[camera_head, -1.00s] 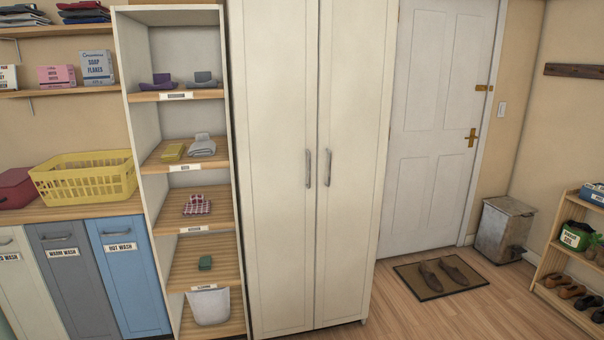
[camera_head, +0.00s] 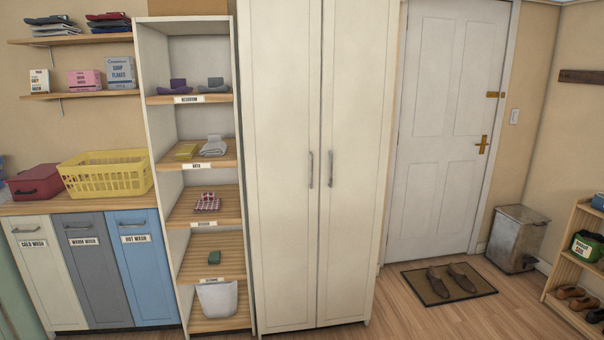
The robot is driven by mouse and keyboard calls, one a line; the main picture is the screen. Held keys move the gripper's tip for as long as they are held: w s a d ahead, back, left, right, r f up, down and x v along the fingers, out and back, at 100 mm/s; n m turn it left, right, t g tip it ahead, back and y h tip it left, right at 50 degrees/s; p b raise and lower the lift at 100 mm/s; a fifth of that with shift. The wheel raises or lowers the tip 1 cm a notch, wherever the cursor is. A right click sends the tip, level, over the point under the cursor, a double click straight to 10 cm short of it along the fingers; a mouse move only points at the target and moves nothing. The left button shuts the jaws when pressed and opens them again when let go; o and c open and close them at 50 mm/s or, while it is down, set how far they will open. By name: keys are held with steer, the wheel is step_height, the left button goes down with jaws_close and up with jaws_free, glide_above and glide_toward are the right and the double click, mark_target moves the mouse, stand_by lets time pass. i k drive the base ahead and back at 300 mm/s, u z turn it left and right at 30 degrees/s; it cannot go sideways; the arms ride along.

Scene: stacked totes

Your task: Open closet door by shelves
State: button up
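A tall cream closet (camera_head: 283,120) with two doors stands in the middle of the head view. Its left door (camera_head: 280,230) and right door (camera_head: 350,230) are both shut. Each has a vertical metal handle near the centre seam: the left handle (camera_head: 311,170) and the right handle (camera_head: 331,169). The open shelf unit (camera_head: 154,100) stands directly left of the closet, beside the left door. It holds folded cloths, a green item and a white bin on labelled shelves. My gripper is not in view.
Wash bins (camera_head: 95,280) under a counter with a yellow basket (camera_head: 107,178) stand at the left. A white panelled room door (camera_head: 440,130), a mat with shoes (camera_head: 449,287), a metal bin (camera_head: 516,240) and a shoe rack (camera_head: 580,260) are at the right. Some wooden floor is clear.

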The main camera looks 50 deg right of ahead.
mark_target(279, 40)
steer(key=z, duration=0.15)
steer(key=i, duration=0.95)
steer(key=u, duration=0.05)
